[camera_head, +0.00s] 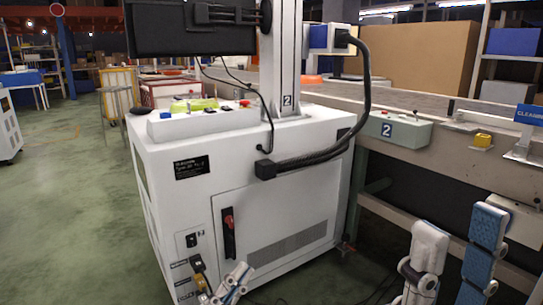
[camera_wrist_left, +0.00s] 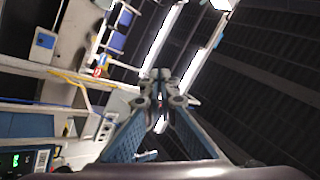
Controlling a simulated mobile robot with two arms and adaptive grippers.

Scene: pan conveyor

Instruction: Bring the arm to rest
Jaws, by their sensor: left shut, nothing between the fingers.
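My left gripper (camera_head: 240,272) shows at the bottom centre of the head view, low in front of the white machine cabinet. In the left wrist view its two blue-padded fingers meet at the tips (camera_wrist_left: 160,76), shut with nothing between them. My right gripper (camera_head: 460,224) stands at the lower right of the head view, fingers pointing up and spread apart, with nothing seen between them. Most of both arms is out of view.
The white cabinet (camera_head: 270,195) with a post and dark monitor (camera_head: 190,28) fills the middle. A conveyor (camera_head: 450,165) runs along the right, with a control box (camera_head: 396,130) marked 2. Green floor (camera_head: 70,210) is clear at left. Ceiling lights (camera_wrist_left: 165,38) show in the wrist view.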

